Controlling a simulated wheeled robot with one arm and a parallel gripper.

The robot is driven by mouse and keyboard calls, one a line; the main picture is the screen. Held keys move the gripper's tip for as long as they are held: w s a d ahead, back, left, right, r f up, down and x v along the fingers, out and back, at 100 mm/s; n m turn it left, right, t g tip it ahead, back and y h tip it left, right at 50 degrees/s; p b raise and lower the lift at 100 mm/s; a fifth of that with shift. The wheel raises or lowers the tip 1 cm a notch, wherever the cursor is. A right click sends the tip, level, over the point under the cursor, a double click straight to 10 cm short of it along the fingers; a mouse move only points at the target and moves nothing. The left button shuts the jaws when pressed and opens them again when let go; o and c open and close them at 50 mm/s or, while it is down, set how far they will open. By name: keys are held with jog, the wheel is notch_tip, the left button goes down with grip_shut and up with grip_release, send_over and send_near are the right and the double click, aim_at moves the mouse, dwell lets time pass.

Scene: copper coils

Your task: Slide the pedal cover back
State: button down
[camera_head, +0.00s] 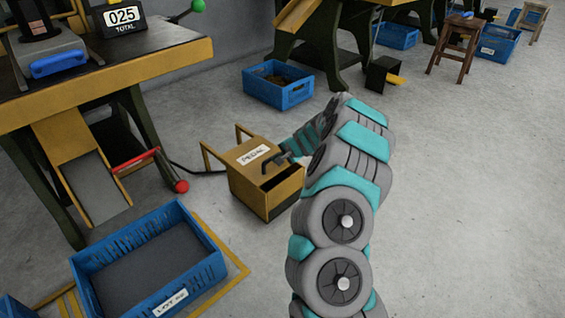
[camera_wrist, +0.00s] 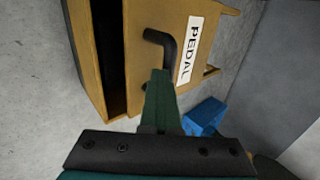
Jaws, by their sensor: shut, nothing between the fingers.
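The yellow pedal box (camera_head: 252,193) stands on the floor beside the press table. Its yellow cover (camera_head: 243,152), labelled PEDAL, lies on top and carries a bent black handle (camera_head: 277,158). A dark opening shows along the box's near right side, so the cover does not span the whole top. In the wrist view the cover (camera_wrist: 139,75) and the handle (camera_wrist: 163,43) fill the middle. My gripper (camera_wrist: 157,75) is shut and empty, its fingertips close to the handle. I cannot tell whether they touch. In the head view my arm hides part of the box's right side.
A blue crate (camera_head: 88,264) stands on the floor at the near left, below the table (camera_head: 148,68) with a counter reading 025. Another blue crate (camera_head: 283,95) is behind the box. A black cable runs left from the box.

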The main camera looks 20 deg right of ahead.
jog(key=p, duration=0.4)
send_over(254, 156)
jog(key=shift+w+a+f, duration=0.1)
jog(key=shift+w+a, duration=0.05)
jog(key=shift+w, duration=0.15)
jog(key=shift+s+b, duration=0.3)
jog(key=shift+b, duration=0.05)
jog(key=s, duration=0.1)
jog(key=s+d+r, duration=0.1)
jog(key=s, duration=0.1)
jog(key=shift+s+d+r+b, duration=0.25)
jog(key=shift+s+b, duration=0.1)
jog(key=p+v, duration=0.1)
jog(key=v, duration=0.8)
jog(key=shift+r, duration=0.1)
